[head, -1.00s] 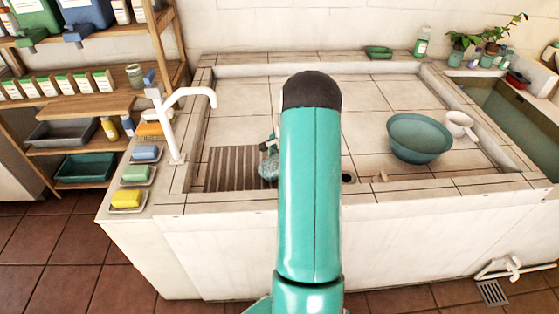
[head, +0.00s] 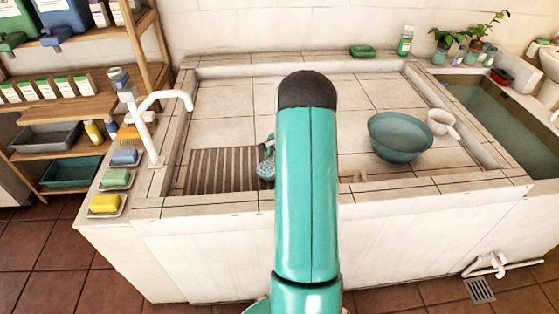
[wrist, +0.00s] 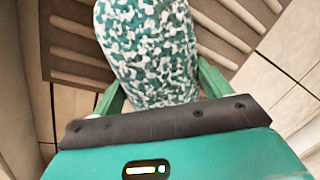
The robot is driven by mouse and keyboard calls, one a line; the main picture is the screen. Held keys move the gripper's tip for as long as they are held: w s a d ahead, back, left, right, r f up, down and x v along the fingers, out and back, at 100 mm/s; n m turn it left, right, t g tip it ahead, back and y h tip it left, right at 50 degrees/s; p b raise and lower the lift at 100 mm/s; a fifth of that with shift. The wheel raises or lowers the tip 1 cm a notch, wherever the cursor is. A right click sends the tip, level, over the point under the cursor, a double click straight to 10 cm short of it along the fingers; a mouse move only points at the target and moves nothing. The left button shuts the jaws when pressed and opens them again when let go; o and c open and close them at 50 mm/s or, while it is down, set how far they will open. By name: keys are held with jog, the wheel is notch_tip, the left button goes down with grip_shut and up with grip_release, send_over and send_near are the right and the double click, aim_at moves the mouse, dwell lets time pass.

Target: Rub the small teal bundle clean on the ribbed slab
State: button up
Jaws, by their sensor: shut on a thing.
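The small teal bundle (wrist: 150,50), speckled teal and white, fills the top middle of the wrist view. My gripper (wrist: 155,95) is shut on it, with a green finger on each side. In the head view the bundle (head: 266,168) shows beside my arm, at the right end of the ribbed slab (head: 222,170). The slab is brown with raised ribs and lies in the left part of the basin; it also shows in the wrist view (wrist: 75,42), behind and left of the bundle. My arm hides part of the gripper and basin. I cannot tell whether the bundle touches the slab.
A white tap (head: 145,130) stands at the basin's left edge, near blue, green and yellow soaps (head: 105,203) on dishes. A teal bowl (head: 400,137) and white dipper (head: 440,122) are on the right. The tiled basin floor between is mostly clear. A water trough (head: 490,115) lies far right.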

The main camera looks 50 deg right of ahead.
jog(key=shift+s+d, duration=0.25)
jog(key=shift+s, duration=0.05)
jog(key=shift+w+r, duration=0.2)
jog(key=shift+r, duration=1.8)
jog(key=shift+w+v, duration=0.15)
jog(key=shift+v, duration=0.85)
jog(key=shift+w+v, duration=0.15)
jog(key=shift+v, duration=0.85)
jog(key=shift+r, duration=0.1)
